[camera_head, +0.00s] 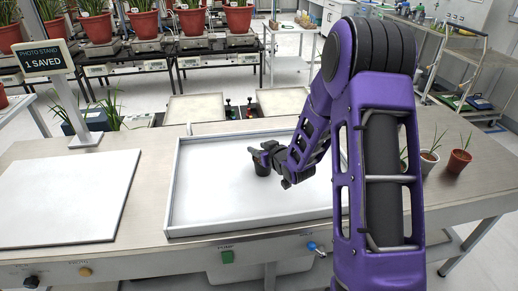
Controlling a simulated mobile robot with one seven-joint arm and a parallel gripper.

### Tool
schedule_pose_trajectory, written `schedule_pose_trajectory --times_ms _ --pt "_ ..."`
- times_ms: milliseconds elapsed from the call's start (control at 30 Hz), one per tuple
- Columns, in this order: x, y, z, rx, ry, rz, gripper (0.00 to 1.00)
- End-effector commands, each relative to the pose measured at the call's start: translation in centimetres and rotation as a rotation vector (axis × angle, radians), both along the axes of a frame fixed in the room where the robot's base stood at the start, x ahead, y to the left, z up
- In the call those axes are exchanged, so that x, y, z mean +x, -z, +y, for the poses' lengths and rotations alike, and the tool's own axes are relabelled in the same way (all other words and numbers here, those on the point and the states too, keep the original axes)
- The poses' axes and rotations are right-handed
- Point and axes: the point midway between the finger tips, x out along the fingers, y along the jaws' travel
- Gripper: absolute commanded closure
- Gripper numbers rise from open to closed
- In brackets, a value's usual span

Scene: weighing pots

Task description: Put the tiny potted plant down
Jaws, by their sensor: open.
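My gripper (274,157) is open at the end of my purple arm, low over the white tray (210,205) on the bench. A small dark pot (262,169) is right at its fingers and looks upright in the tray. The fingers partly cover the pot. I cannot tell whether they touch it, and its plant is too small to make out clearly.
A white board (65,200) lies left of the tray. A sign (44,62) reads "1 SAVED". The tray floor around the dark pot is clear.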

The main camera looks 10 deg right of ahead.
Motion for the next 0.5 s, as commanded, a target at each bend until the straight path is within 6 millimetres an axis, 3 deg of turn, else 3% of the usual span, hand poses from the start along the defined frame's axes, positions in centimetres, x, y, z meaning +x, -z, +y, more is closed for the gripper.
schedule_pose_trajectory --times_ms 233,500 --pt "-0.9 -0.7 -0.3 -0.001 0.001 0.001 0.56" --pt "-5.8 -3.0 -2.0 -0.001 0.003 0.000 0.56"
